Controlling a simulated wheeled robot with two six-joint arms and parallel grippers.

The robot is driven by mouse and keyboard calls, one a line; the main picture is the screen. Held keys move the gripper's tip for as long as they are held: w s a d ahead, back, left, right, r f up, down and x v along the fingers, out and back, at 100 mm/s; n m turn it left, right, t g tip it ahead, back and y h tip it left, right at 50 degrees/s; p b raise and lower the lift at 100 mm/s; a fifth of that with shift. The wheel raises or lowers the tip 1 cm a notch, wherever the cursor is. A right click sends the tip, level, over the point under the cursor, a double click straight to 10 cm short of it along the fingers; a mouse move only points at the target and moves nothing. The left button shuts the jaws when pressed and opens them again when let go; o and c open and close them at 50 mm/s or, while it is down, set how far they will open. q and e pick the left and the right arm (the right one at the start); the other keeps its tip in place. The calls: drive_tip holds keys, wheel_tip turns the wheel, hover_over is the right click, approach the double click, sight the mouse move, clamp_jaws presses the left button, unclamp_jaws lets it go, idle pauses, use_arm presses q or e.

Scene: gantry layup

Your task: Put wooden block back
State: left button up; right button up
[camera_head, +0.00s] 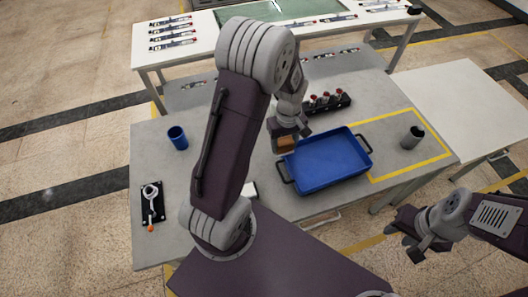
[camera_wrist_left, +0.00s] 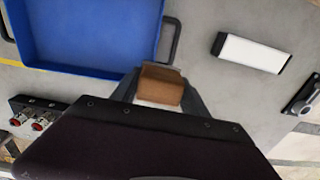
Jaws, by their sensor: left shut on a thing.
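The wooden block (camera_head: 287,143) is brown and sits between the fingers of my left gripper (camera_head: 289,138). In the left wrist view the block (camera_wrist_left: 161,85) shows at the middle, with the dark fingers on both sides of it. My left gripper is shut on it, close to the left handle of the blue tray (camera_head: 328,178). Whether the block touches the table is not clear. The tray looks empty; it also shows in the left wrist view (camera_wrist_left: 85,62). My right gripper (camera_head: 416,248) hangs off the table's right front side; its fingers look apart and hold nothing visible.
A blue cup (camera_head: 178,138) stands at the table's left. A black fixture (camera_head: 152,204) lies at front left. A rack with red-topped parts (camera_head: 326,102) is behind the tray. A grey cylinder (camera_head: 412,137) stands inside the yellow outline. A white-and-black block (camera_wrist_left: 250,53) lies near the tray.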

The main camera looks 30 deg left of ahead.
use_arm(q)
drive_tip(key=shift+s+a+r, duration=0.1)
drive_tip(key=shift+s+a, duration=0.05)
drive_tip(key=shift+s, duration=0.4)
drive_tip(key=a+f, duration=0.2)
drive_tip(key=a, duration=0.2)
drive_tip(key=a+f+p, duration=0.1)
drive_tip(key=a+f, duration=0.1)
drive_tip(key=a, duration=0.1)
drive_tip(key=w+a+f, duration=0.1)
drive_tip(key=a+f, duration=0.2)
drive_tip(key=a, duration=0.1)
drive_tip(key=shift+a, duration=0.3)
wheel_tip(320, 180, down, 4)
drive_tip(key=shift+d+r+p, duration=0.1)
drive_tip(key=shift+d+p, duration=0.05)
drive_tip(key=shift+p, duration=0.35)
drive_tip(key=shift+w+f, duration=0.1)
drive_tip(key=shift+f, duration=0.1)
use_arm(e)
drive_tip(key=shift+s+a+r, duration=0.1)
drive_tip(key=shift+s+r, duration=0.25)
drive_tip(key=shift+r, duration=0.5)
use_arm(q)
drive_tip(key=shift+f, duration=0.1)
drive_tip(key=o, duration=1.4)
drive_tip(key=shift+o, duration=0.2)
use_arm(e)
drive_tip(key=shift+f, duration=0.1)
